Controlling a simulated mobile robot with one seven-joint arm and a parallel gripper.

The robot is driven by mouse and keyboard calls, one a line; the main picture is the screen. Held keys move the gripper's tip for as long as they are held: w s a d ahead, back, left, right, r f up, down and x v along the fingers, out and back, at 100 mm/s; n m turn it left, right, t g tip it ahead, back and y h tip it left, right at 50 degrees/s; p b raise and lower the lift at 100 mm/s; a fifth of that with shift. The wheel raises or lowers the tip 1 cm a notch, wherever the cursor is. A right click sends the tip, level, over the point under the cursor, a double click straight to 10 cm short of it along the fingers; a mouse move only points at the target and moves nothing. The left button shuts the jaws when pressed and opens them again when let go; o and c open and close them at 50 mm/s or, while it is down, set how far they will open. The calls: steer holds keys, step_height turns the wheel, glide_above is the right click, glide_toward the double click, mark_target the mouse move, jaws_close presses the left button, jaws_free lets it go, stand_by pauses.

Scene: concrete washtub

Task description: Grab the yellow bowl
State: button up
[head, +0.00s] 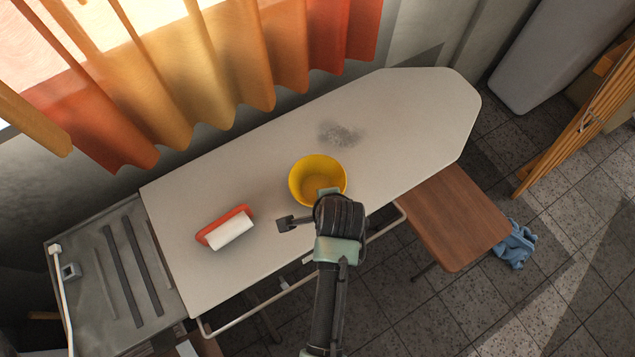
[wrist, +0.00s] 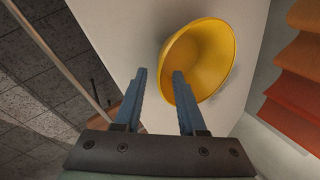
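The yellow bowl (head: 312,170) stands upright on the ironing board, near its middle. In the head view my gripper (head: 328,191) is over the bowl's near edge, and my wrist hides part of that edge. In the wrist view the bowl (wrist: 208,55) is ahead and to the right. My gripper (wrist: 159,73) is open there, with nothing between its two blue-grey fingers. The right finger overlaps the bowl's near rim, and the left finger is outside the bowl. I cannot tell whether the right finger reaches inside or touches it.
The pale ironing board (head: 410,120) has a dark smudge (head: 340,134) behind the bowl. A red and white brush-like object (head: 230,230) lies to the left. Orange curtains (head: 215,65) hang behind. A brown stool (head: 450,215) and a blue cloth (head: 515,245) are at the right.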

mark_target(317, 185)
steer(key=shift+x, duration=1.5)
jaws_close()
